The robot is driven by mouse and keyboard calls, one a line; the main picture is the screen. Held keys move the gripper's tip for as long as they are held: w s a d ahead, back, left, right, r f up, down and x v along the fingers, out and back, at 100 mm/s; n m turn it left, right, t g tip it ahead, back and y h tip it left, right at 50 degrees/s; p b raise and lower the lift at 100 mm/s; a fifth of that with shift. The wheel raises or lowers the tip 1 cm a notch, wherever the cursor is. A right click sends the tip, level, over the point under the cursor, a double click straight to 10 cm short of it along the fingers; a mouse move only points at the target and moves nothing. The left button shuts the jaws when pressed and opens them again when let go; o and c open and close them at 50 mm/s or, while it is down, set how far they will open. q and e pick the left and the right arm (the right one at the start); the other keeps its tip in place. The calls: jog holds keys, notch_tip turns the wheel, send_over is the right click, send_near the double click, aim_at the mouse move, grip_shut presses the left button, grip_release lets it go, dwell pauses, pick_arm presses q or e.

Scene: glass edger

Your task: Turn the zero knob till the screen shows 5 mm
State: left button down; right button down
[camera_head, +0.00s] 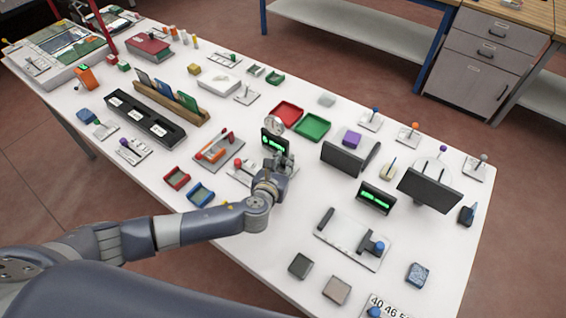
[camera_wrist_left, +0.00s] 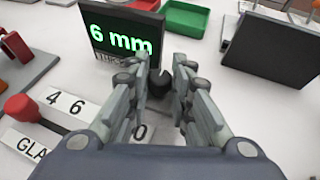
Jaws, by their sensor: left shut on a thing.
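The small dark screen (camera_head: 274,143) stands upright on the white table. In the left wrist view the screen (camera_wrist_left: 122,30) reads "6 mm" in green. A dark round knob (camera_wrist_left: 158,84) is in front of it, partly hidden by my fingers. My left gripper (camera_head: 281,162) reaches in from the left, in front of the screen. In the left wrist view the fingers of the left gripper (camera_wrist_left: 160,78) stand on both sides of the knob and are shut on it. My right gripper is not in view.
A red-balled lever (camera_wrist_left: 22,108) is left of my gripper, beside printed labels (camera_wrist_left: 66,103). A green tray (camera_head: 312,127) and a red tray (camera_head: 286,114) lie behind the screen. A dark monitor (camera_head: 345,155) stands to the right. Bare table lies right of my gripper.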

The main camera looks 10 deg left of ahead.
pick_arm(q)
jog(key=shift+d, duration=0.1)
jog(key=shift+d+n+y+p, duration=0.2)
jog(key=shift+n+y+p, duration=0.4)
jog(key=shift+n+y, duration=0.7)
jog(key=shift+d+n+g+y, duration=0.1)
jog(key=shift+n+g+y, duration=0.2)
jog(key=shift+n+y, duration=0.7)
jog(key=shift+w+n+y, duration=0.1)
jog(key=shift+n+y, duration=0.5)
jog(key=shift+y, duration=0.5)
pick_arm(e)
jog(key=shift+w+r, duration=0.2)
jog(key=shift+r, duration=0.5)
pick_arm(q)
jog(key=shift+g, duration=0.3)
jog(key=c, duration=1.4)
grip_release()
